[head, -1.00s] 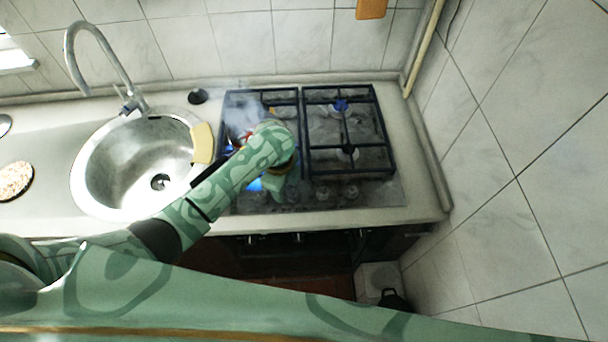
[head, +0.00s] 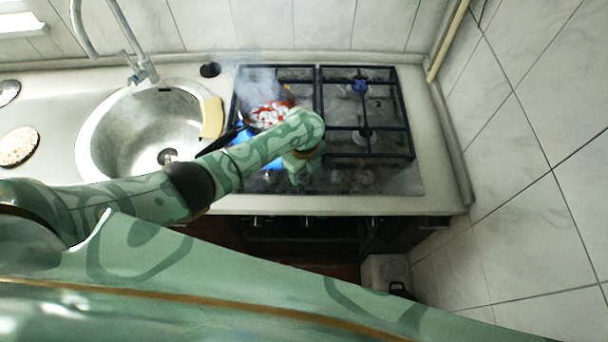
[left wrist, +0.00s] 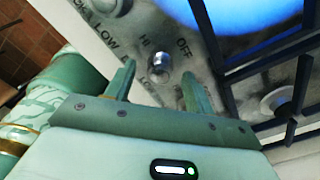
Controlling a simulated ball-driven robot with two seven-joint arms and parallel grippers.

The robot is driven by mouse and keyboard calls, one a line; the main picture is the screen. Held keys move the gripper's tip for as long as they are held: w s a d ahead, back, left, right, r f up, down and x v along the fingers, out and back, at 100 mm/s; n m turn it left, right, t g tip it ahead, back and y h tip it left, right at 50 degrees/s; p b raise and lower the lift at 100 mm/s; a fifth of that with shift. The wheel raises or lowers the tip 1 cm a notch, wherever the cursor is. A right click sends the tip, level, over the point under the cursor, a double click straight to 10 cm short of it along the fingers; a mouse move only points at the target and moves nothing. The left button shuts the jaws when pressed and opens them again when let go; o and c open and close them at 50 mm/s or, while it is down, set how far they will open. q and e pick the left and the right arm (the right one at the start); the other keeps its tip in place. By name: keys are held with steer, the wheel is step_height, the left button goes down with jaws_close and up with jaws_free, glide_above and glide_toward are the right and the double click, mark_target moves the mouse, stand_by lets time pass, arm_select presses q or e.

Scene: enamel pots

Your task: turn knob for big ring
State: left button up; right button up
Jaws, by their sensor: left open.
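My left gripper (head: 298,176) is over the front control strip of the stove (head: 400,188), left of the middle. In the left wrist view, the open left gripper (left wrist: 159,69) has one finger on either side of a small metal knob (left wrist: 160,62). The knob stands near the fingertips; whether they touch it is unclear. Marks "HI" and "OFF" are printed around it. My right gripper is not visible.
Black grates (head: 408,120) cover the stove. A sink (head: 95,125) with a yellow board (head: 211,118) lies left.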

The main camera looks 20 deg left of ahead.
arm_select(q)
steer(key=shift+f, duration=0.55)
steer(key=shift+c, duration=0.3)
